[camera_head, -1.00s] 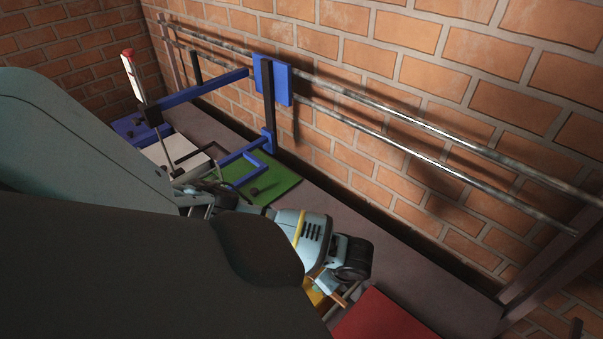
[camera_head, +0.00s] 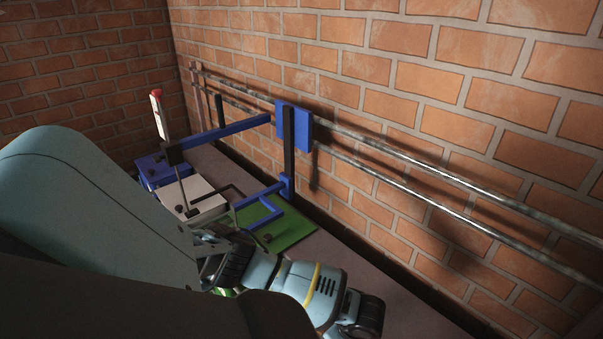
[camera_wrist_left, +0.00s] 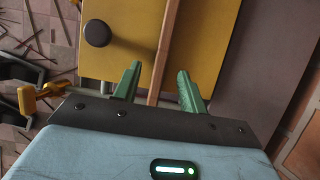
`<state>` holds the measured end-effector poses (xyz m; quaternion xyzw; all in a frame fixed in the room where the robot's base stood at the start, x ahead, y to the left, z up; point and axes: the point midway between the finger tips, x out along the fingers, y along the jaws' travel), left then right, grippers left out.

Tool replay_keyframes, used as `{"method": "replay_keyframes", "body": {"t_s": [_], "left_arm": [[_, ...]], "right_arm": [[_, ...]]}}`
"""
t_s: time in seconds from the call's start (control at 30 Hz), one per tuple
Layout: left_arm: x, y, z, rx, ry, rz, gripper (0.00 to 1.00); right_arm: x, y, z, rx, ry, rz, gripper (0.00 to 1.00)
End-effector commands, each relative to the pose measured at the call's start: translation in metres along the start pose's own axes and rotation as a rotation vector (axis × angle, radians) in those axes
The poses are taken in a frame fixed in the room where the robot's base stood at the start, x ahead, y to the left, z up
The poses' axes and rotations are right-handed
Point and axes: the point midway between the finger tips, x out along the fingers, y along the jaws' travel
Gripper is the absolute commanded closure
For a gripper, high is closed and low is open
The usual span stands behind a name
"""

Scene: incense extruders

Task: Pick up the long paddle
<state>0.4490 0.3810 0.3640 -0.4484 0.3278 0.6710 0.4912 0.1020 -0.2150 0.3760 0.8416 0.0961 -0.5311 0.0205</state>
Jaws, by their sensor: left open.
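A long, thin wooden stick, likely the long paddle's handle (camera_wrist_left: 168,38), runs up the left wrist view over a yellow board (camera_wrist_left: 122,30). Its ends are out of sight or hidden. My left gripper (camera_wrist_left: 160,82) is open, with its two green fingers on either side of the stick. A gap shows on the right side; whether the left finger touches the stick I cannot tell. In the head view my left wrist shows at the bottom, and the paddle is hidden or out of the picture. My right gripper is not in view.
A dark round knob (camera_wrist_left: 98,33) sits on the yellow board. In the head view, a blue bracket (camera_head: 295,125) hangs on metal wall rails (camera_head: 430,175). A green board (camera_head: 285,228), a white block (camera_head: 190,200) and a blue block (camera_head: 155,170) stand along the brick wall.

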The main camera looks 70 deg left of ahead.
Motion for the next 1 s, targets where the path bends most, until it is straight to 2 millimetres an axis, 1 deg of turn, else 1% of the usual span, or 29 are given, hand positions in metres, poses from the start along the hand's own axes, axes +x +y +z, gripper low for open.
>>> {"method": "replay_keyframes", "body": {"t_s": [0.03,0.1,0.2,0.47,0.77,0.8,1.0], "left_arm": [[0.013,-0.001,-0.002,0.001,-0.002,0.003,0.58],[0.023,-0.001,-0.002,0.001,-0.003,0.005,0.58],[0.034,-0.001,-0.002,0.001,-0.002,0.003,0.58],[0.034,-0.002,-0.001,0.000,0.000,0.001,0.58],[0.034,-0.001,-0.001,0.000,0.000,0.001,0.97],[0.034,-0.001,-0.001,0.000,0.000,0.001,1.00],[0.034,-0.001,-0.001,0.000,0.000,0.001,1.00]], "right_arm": [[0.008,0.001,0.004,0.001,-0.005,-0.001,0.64],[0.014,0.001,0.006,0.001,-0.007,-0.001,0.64],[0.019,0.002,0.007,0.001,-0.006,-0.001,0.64],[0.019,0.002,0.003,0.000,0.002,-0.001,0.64],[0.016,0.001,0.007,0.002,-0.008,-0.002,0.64],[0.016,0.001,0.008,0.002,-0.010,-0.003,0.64],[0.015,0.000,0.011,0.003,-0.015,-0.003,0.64]]}}
